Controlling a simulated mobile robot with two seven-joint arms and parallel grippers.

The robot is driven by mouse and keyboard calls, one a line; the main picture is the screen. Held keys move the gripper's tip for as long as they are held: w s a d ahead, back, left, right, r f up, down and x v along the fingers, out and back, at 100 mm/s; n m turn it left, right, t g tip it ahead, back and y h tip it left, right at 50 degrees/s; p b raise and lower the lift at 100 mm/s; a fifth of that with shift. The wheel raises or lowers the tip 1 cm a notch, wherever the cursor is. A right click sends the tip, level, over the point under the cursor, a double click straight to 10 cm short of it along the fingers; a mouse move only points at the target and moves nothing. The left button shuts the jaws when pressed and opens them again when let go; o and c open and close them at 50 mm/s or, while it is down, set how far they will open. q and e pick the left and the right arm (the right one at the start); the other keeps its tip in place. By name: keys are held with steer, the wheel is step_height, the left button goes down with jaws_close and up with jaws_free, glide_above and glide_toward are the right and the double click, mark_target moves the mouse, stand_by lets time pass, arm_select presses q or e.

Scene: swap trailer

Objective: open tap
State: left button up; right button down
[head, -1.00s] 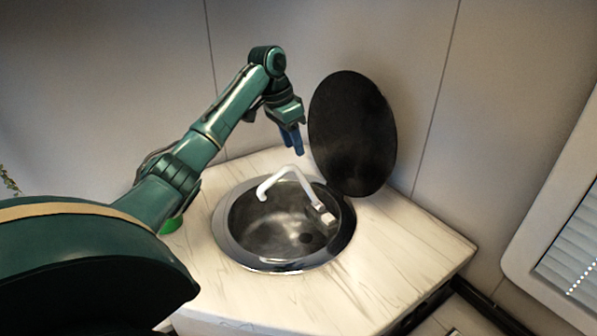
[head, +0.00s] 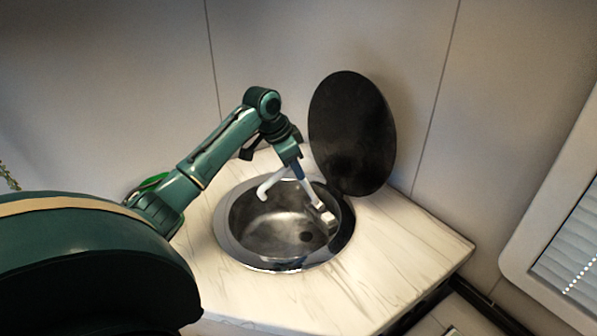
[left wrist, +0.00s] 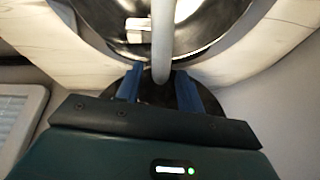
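The white tap (head: 309,190) arches over the round steel sink (head: 232,240), with a small pale block-like handle (head: 327,216) at its lower right end. My left gripper (head: 298,172) is at the top of the spout and hides part of it. In the left wrist view, my left gripper (left wrist: 158,88) is open, with one blue finger on each side of the white tap (left wrist: 162,45). I cannot tell whether the fingers touch it. My right gripper is not in view.
A round black lid (head: 352,135) stands upright behind the sink, close to my left gripper. The pale wood-look counter (head: 400,250) is clear at the right. A framed window with a blind (head: 570,250) is at the far right.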

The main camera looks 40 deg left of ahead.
arm_select(q)
steer(key=shift+x, duration=1.8)
steer(key=shift+c, duration=0.6)
jaws_close()
steer(key=shift+r, duration=0.1)
